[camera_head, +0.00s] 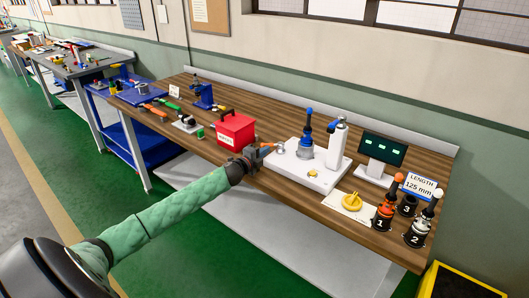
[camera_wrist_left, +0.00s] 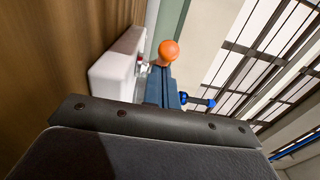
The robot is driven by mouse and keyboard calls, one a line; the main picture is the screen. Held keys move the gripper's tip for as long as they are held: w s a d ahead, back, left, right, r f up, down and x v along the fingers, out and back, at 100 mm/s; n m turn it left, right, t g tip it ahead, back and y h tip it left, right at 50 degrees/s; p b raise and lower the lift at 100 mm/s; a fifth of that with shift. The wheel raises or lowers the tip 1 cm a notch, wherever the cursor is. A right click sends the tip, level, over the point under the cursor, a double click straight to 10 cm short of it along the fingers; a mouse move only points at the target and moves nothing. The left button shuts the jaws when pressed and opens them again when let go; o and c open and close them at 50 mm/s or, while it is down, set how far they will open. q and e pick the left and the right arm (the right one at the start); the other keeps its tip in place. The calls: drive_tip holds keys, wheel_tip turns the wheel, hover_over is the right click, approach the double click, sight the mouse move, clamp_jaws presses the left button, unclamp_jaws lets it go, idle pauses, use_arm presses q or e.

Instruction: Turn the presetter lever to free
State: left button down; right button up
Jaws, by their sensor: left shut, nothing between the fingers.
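The presetter has a white base (camera_head: 312,172) on the wooden bench, with a blue-topped tool holder (camera_head: 306,138) and a white column (camera_head: 337,146). Its lever, with an orange end (camera_head: 267,151), is at the base's left side. In the left wrist view the lever's orange ball (camera_wrist_left: 168,51) shows just beyond the fingertips, beside the white base (camera_wrist_left: 113,67). My left gripper (camera_head: 257,154) is shut and empty, right at the lever; its fingers also show in the wrist view (camera_wrist_left: 161,86). I cannot tell whether they touch the lever. My right gripper is out of view.
A red box (camera_head: 236,132) stands close to the left of my gripper. Small tools lie on the bench's left part.

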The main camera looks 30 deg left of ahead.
use_arm(q)
drive_tip(key=shift+a, duration=0.15)
